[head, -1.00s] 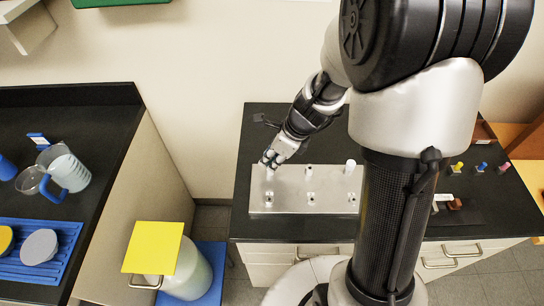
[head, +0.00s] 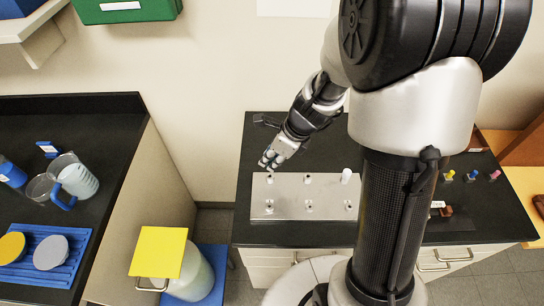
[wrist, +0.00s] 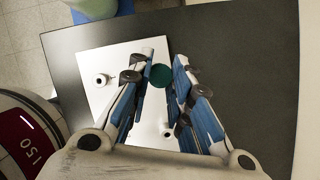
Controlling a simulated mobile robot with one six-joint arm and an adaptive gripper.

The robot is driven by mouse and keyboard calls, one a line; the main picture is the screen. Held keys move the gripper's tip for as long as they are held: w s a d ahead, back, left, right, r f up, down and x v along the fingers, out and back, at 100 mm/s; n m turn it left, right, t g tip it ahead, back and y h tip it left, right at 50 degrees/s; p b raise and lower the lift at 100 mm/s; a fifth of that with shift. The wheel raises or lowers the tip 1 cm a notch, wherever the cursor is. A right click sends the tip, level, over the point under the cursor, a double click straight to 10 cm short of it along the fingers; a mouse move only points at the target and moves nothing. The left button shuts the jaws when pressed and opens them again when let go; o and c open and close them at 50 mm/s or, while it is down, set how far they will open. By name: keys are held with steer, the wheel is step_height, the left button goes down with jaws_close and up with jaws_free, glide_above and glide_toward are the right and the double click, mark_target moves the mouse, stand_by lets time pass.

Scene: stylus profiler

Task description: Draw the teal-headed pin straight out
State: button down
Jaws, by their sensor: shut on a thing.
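The teal-headed pin (wrist: 160,76) shows in the wrist view as a dark teal round head between my fingertips. Its shank is hidden from that view. My gripper (head: 267,161) is shut on the head, above the back-left corner of the silver plate (head: 290,197). The wrist view also shows my gripper (wrist: 162,80) over the same plate (wrist: 98,65). I cannot tell whether the pin's lower end is clear of the plate.
The plate carries several small collars and a white-topped post (head: 346,176) at its back right. Coloured pins (head: 473,175) stand at the right. A yellow board (head: 156,252) lies over a container at the lower left.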

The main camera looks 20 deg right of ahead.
mark_target(272, 160)
stand_by(0.4)
step_height(272, 160, up, 5)
steer(key=p, duration=0.5)
steer(key=shift+r, duration=0.1)
stand_by(0.4)
